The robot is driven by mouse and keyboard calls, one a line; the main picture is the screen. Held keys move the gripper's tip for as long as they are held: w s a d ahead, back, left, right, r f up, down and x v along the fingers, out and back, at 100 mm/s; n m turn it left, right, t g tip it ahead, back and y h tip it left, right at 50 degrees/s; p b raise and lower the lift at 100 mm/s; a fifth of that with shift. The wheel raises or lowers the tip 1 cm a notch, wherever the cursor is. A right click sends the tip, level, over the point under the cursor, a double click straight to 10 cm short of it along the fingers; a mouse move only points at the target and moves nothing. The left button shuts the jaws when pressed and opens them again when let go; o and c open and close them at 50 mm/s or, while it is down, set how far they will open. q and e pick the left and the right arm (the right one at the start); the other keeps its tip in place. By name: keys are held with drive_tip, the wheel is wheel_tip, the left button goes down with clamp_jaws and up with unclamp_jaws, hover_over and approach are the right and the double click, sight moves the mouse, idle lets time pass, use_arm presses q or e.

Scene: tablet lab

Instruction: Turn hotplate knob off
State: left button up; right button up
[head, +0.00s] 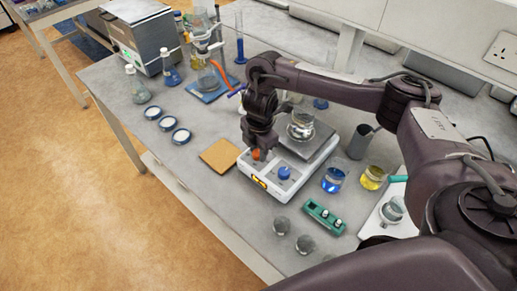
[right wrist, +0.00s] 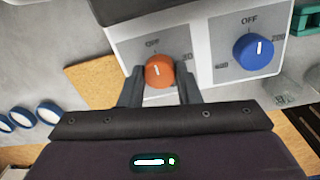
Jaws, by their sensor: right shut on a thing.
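The white hotplate (head: 262,183) stands on the bench with a glass beaker (head: 301,124) of clear liquid on its grey plate. Its front panel has an orange knob (right wrist: 159,71) and a blue knob (right wrist: 254,54), which also shows in the head view (head: 284,173). My right gripper (right wrist: 160,88) points down at the panel, shut on the orange knob with one finger on each side. The orange knob's white mark points up, roughly towards the OFF label (right wrist: 152,43). The blue knob's mark also points nearly to its OFF label. My left gripper is not in view.
A cork mat (head: 220,157) lies left of the hotplate. Beakers of blue (head: 333,180) and yellow (head: 373,178) liquid stand to the right. A green rack (head: 324,216) and small glass vessels (head: 281,226) are near the front edge. Blue-rimmed dishes (head: 167,124) lie farther left.

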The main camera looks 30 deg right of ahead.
drive_tip(key=o, duration=1)
drive_tip(key=shift+s+r+p, duration=0.15)
drive_tip(key=shift+r+p, duration=0.9)
drive_tip(key=shift+r, duration=2.85)
drive_tip(key=shift+a+f, duration=0.1)
